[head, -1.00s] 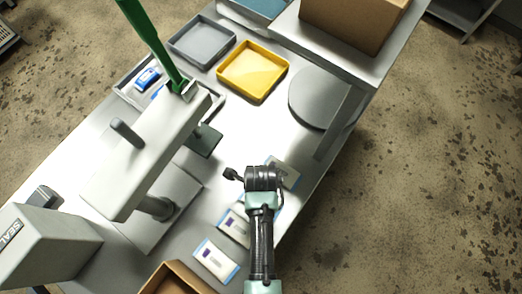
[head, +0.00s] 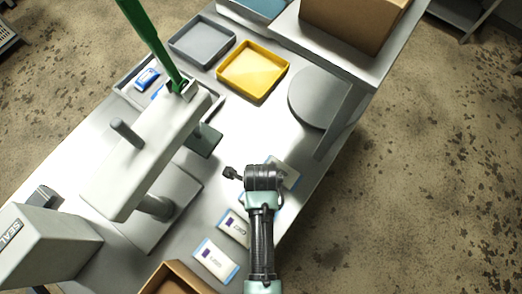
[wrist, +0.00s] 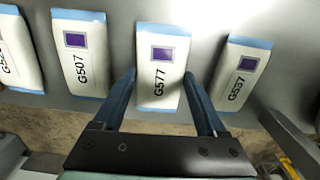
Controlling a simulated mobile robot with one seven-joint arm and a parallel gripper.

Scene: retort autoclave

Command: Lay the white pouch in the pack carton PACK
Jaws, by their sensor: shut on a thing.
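A white pouch marked G577 (wrist: 160,65), with blue ends and a purple square, lies flat between my gripper's fingers in the wrist view. My gripper (wrist: 168,100) is shut on its near end, one finger along each side. In the head view my own wrist hides the fingers and most of this pouch. An open brown carton (head: 172,281) is cut off at the bottom edge of the head view. No PACK marking is readable on it.
Pouches G507 (wrist: 82,60) and G537 (wrist: 240,72) lie either side, with another (wrist: 14,50) at far left. A sealing machine (head: 140,160) stands left. Another brown box (head: 352,25) sits top right.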

